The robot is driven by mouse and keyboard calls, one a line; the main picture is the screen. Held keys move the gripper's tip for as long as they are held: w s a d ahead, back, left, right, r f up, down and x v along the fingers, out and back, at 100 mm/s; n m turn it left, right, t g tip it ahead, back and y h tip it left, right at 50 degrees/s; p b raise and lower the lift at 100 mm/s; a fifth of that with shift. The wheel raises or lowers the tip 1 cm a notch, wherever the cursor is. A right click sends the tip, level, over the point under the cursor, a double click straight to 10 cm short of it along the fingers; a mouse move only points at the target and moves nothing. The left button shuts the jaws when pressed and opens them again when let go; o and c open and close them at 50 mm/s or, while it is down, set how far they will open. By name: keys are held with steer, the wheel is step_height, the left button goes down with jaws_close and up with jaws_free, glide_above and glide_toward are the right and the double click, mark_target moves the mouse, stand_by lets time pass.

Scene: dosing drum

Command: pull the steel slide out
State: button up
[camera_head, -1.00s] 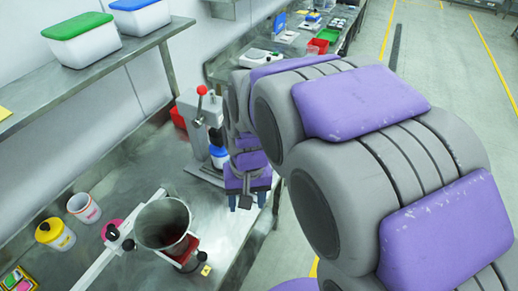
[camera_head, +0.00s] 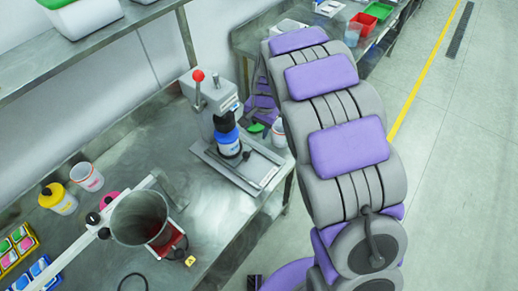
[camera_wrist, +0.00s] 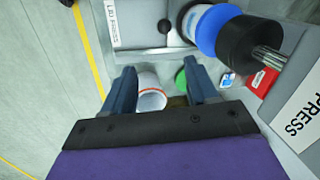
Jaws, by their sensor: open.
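A lid press (camera_head: 209,95) with a red-knobbed lever stands on the bench. A flat steel plate (camera_head: 213,158) lies at its base, under a white jar with a blue and black top (camera_head: 227,140); I take this plate for the steel slide but cannot be sure. In the wrist view a steel plate (camera_wrist: 139,33) with a dark handle (camera_wrist: 164,25) shows beyond the fingers. My gripper (camera_wrist: 161,88) is open and empty, apart from the plate and handle. In the head view my arm hides the fingers.
A white cup with a red rim (camera_wrist: 150,94) and a green lid (camera_wrist: 181,80) lie below the fingers, near the press. A steel drum (camera_head: 138,220) on a red base stands front left. Clear floor (camera_head: 455,120) lies right.

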glide_above(246, 153)
steer(key=s, duration=0.1)
steer(key=d+x, duration=0.1)
steer(key=x, duration=0.7)
steer(key=b+x, duration=0.1)
steer(key=x, duration=0.3)
steer(key=b+x, duration=0.1)
steer(key=x, duration=0.3)
steer(key=shift+s+d+f, duration=0.3)
steer(key=shift+d+f, duration=0.05)
steer(key=shift+w+d+f, duration=0.1)
steer(key=shift+w+d, duration=0.05)
steer(key=shift+d, duration=1.1)
steer(key=shift+c, duration=0.8)
steer(key=shift+a, duration=0.7)
steer(key=c, duration=0.5)
steer(key=shift+c, duration=0.6)
steer(key=shift+d, duration=0.2)
jaws_close()
